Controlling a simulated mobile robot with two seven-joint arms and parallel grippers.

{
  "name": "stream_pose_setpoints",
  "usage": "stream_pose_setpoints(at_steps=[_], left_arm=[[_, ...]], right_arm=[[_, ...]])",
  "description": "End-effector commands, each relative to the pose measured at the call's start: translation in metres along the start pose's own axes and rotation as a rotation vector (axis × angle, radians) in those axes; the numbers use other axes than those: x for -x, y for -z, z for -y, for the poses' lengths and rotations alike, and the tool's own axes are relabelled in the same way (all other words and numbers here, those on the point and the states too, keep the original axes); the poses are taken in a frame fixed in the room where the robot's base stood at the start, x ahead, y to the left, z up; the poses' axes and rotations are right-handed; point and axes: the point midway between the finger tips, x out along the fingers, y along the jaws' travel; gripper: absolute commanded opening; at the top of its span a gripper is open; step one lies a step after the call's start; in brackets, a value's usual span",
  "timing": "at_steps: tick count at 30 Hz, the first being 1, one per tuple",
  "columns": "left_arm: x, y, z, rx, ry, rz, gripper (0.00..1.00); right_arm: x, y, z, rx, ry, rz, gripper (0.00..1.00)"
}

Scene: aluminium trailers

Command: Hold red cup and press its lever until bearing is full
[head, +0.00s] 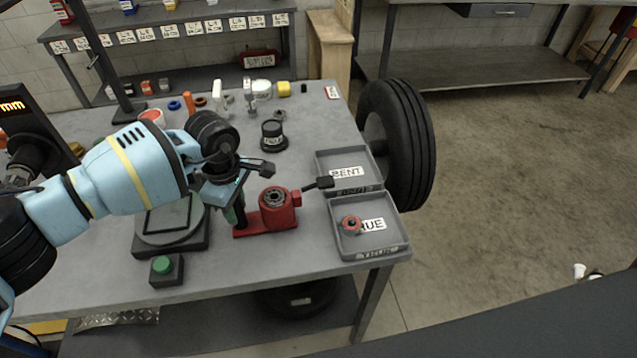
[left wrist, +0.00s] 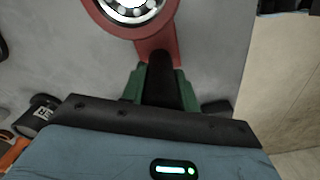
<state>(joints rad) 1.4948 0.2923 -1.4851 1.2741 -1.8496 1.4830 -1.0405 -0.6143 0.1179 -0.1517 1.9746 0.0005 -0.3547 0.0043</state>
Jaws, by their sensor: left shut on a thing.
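The red cup (head: 277,208) stands on a red base on the grey bench, left of the two trays. A metal bearing (head: 273,196) sits in its round top. The cup's black lever (head: 319,184) sticks out to the right, its tip by the upper tray. My left gripper (head: 237,212) is shut at the left end of the red base. In the left wrist view its green fingers (left wrist: 160,85) are closed around a black grip (left wrist: 160,78) joined to the red cup (left wrist: 155,40). The bearing (left wrist: 132,8) shows partly at the top edge. My right gripper is not seen.
Two grey trays, BENT (head: 321,165) and a lower one (head: 375,252) holding a small red part (head: 351,224), lie at the right bench edge beside a tyre (head: 410,140). A green button box (head: 165,269) and a round-plated scale (head: 160,238) stand to the left.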

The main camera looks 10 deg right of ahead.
Motion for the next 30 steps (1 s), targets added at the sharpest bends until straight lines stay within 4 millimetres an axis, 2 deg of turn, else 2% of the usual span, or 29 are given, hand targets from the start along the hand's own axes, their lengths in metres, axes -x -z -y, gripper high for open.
stream_pose_setpoints(at_steps=[5, 19, 30], left_arm=[[0.0001, 0.0002, 0.0002, 0.000, 0.001, -0.001, 0.01], [0.0001, 0.0002, 0.0002, 0.000, 0.001, -0.001, 0.01], [0.0000, 0.0002, 0.0002, 0.000, 0.001, -0.001, 0.01]], right_arm=[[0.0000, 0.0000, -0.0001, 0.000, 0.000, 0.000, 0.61], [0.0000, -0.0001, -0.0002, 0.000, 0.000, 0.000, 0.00], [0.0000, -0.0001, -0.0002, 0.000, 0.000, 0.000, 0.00]])
